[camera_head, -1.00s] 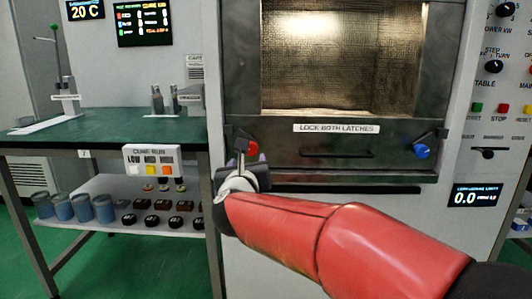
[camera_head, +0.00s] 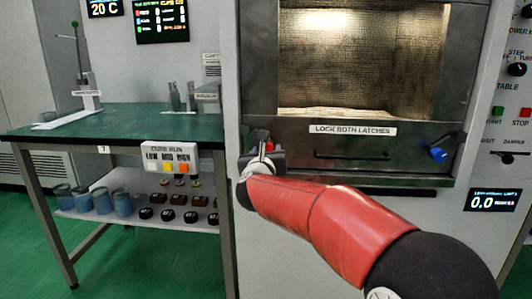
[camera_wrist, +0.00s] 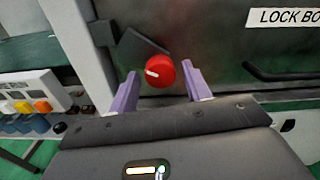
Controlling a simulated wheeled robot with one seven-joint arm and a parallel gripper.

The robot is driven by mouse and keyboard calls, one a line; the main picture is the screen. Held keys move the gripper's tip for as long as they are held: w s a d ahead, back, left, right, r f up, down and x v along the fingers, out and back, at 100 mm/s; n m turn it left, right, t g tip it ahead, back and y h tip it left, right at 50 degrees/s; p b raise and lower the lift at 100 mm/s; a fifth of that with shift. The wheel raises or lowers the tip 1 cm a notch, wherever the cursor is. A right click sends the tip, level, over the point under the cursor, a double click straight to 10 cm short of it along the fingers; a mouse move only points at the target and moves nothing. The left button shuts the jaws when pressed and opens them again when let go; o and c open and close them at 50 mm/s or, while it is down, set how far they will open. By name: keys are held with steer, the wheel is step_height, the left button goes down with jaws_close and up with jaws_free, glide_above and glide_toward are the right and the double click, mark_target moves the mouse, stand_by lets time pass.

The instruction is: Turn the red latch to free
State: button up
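The red latch (camera_wrist: 160,71) is a round red knob with a white mark on a dark lever that slants up to the left. It sits at the lower left of the metal door (camera_head: 360,148). In the wrist view the knob shows between the two purple fingers of my gripper (camera_wrist: 158,76), which are open and apart. I cannot tell whether the fingers reach around the knob or stop just short. In the head view my gripper (camera_head: 262,160) largely hides the latch, and only a little red shows. A blue latch (camera_head: 439,154) is at the door's lower right.
A dark door handle (camera_head: 352,154) lies right of the red latch, under the "LOCK BOTH LATCHES" label (camera_head: 352,129). A green-topped bench (camera_head: 130,125) stands close on the left, with a button box (camera_head: 169,157) at its front edge. Green floor is open at lower left.

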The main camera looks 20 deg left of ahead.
steer(key=c, duration=0.8)
steer(key=shift+n, duration=0.5)
steer(key=n, duration=0.8)
steer(key=shift+n, duration=0.3)
steer(key=n+p, duration=0.1)
steer(key=n, duration=0.3)
steer(key=shift+p, duration=0.3)
steer(key=shift+f+n, duration=0.1)
steer(key=shift+n, duration=2.1)
